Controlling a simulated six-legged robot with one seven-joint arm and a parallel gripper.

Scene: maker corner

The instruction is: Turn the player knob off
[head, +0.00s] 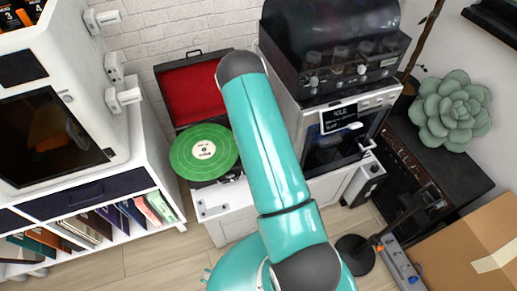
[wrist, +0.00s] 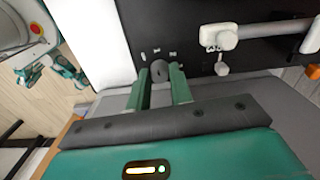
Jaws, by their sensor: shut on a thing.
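The record player (head: 190,125) stands open in the head view, with a green record (head: 185,158) on it and a red-lined lid behind. In the wrist view its dark deck (wrist: 195,65) carries a round dark grey knob (wrist: 160,70) with small pale marks beside it. My gripper (wrist: 160,78) has its two green fingers on either side of the knob and is shut on it. I cannot tell which mark the knob points to. In the head view my arm hides the gripper and the knob.
A white tonearm (wrist: 225,36) lies close to the right of the knob in the wrist view. In the head view, a black-and-white machine (head: 335,125) stands right of the player, and a white shelf unit (head: 150,180) stands left.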

